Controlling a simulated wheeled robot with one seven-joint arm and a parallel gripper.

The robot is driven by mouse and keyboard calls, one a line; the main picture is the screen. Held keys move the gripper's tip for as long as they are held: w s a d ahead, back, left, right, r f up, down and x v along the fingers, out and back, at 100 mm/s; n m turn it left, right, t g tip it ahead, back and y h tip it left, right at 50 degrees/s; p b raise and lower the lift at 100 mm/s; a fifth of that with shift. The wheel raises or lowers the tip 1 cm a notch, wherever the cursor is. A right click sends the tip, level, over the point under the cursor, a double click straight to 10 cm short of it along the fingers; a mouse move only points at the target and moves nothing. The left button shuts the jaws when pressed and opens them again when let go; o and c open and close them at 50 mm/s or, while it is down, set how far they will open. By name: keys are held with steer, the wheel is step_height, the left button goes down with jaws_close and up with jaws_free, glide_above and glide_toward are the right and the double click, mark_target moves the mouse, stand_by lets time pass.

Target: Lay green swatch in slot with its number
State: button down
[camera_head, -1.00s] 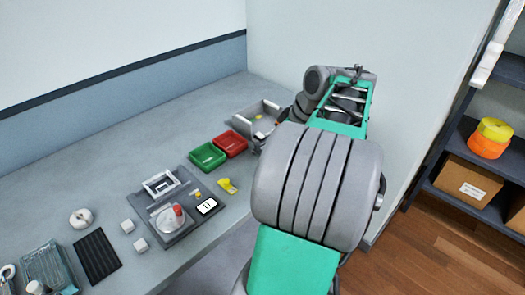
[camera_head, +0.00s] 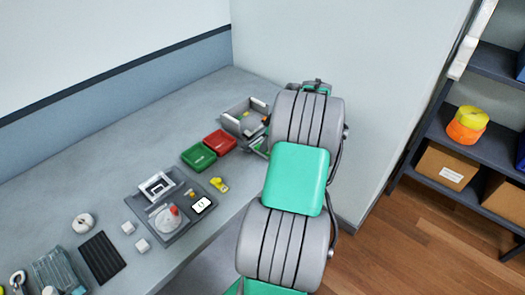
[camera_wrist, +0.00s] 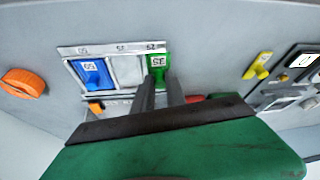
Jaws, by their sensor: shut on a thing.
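The green swatch (camera_wrist: 158,62) has a white number label that reads like 35, seen upside down. My gripper (camera_wrist: 160,84) is shut on its near end in the wrist view. The swatch is over the right end of a pale slotted tray (camera_wrist: 110,47), at the slot marked about 29; whether it touches the tray is unclear. The middle slot, marked about 35, is empty. A blue swatch (camera_wrist: 92,74) lies in the left slot, marked about 50. In the head view the tray (camera_head: 233,125) shows beyond my arm, which mostly hides my gripper.
A red bin (camera_head: 220,141) and a green bin (camera_head: 198,156) stand beside the tray. A yellow piece (camera_head: 219,185) and a grey fixture (camera_head: 140,205) lie nearer. A wall stands close behind.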

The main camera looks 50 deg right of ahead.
steer(key=shift+m, duration=0.3)
steer(key=d, duration=0.1)
steer(key=w+d+r, duration=0.1)
steer(key=d, duration=0.1)
steer(key=d+r, duration=0.1)
steer(key=shift+w+d+r, duration=0.25)
steer(key=shift+w+d, duration=0.1)
steer(key=shift+d, duration=0.05)
steer(key=shift+w+d+r, duration=0.1)
steer(key=shift+w+d, duration=0.05)
steer(key=shift+d, duration=0.2)
steer(key=shift+f+b, duration=1.65)
steer(key=shift+f, duration=0.4)
steer(key=shift+f, duration=0.25)
steer(key=c, duration=1.3)
jaws_free()
steer(key=shift+o, duration=0.5)
steer(key=o, duration=0.3)
